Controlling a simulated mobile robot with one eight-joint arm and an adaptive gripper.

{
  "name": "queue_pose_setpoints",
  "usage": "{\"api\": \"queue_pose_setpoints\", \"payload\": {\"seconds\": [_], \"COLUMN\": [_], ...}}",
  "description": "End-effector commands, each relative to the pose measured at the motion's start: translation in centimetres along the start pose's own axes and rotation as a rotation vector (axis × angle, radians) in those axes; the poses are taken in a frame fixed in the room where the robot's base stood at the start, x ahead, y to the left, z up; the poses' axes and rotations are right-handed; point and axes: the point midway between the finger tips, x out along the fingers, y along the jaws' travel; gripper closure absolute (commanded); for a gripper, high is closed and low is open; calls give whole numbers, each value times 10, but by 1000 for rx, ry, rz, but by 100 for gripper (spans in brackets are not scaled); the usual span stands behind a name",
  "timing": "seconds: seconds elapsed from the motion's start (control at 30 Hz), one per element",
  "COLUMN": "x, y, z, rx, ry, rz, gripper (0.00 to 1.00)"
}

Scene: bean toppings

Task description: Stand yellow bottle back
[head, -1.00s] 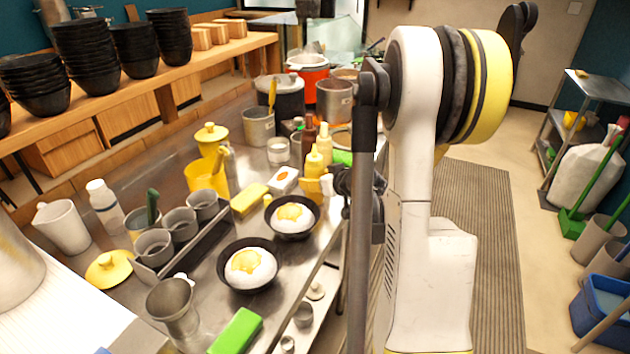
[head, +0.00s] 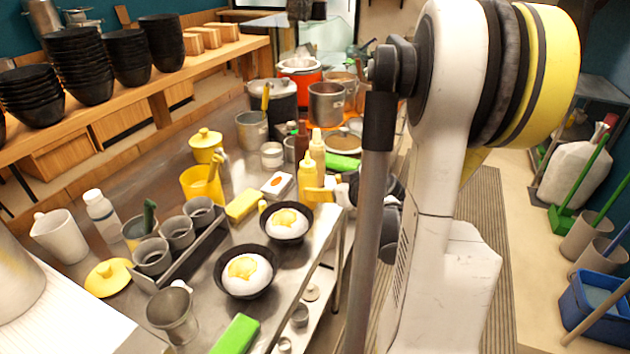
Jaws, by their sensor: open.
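Two yellow squeeze bottles stand upright close together near the right edge of the steel counter. The front yellow bottle (head: 307,180) is in front of the rear yellow bottle (head: 318,155). A small yellow piece (head: 320,194) shows just right of the front bottle's lower part; I cannot tell what it belongs to. My gripper (head: 378,188) is a dark shape right of the bottles, beyond the counter edge and partly hidden by my own arm. It is open and apart from both bottles. Its fingertips are hard to make out.
Two black bowls with egg (head: 287,222) (head: 246,271) sit in front of the bottles. A yellow block (head: 242,205) and a white tray (head: 277,185) lie to their left. A dark red bottle (head: 301,141) and a green item (head: 343,162) are behind.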

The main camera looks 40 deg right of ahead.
Motion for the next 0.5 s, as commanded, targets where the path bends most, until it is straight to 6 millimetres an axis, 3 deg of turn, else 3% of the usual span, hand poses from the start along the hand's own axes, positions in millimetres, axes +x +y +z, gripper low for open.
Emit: {"api": "queue_pose_setpoints", "payload": {"seconds": [0.13, 0.33, 0.43, 0.5], "x": [-19, -24, -24, -26], "y": [0, -5, -31, -66], "z": [-1, -1, -8, -15], "rx": [0, -1, -2, -3], "ry": [-1, -6, -39, -86], "rz": [1, -7, -39, -78], "gripper": [29, 29, 29, 29]}}
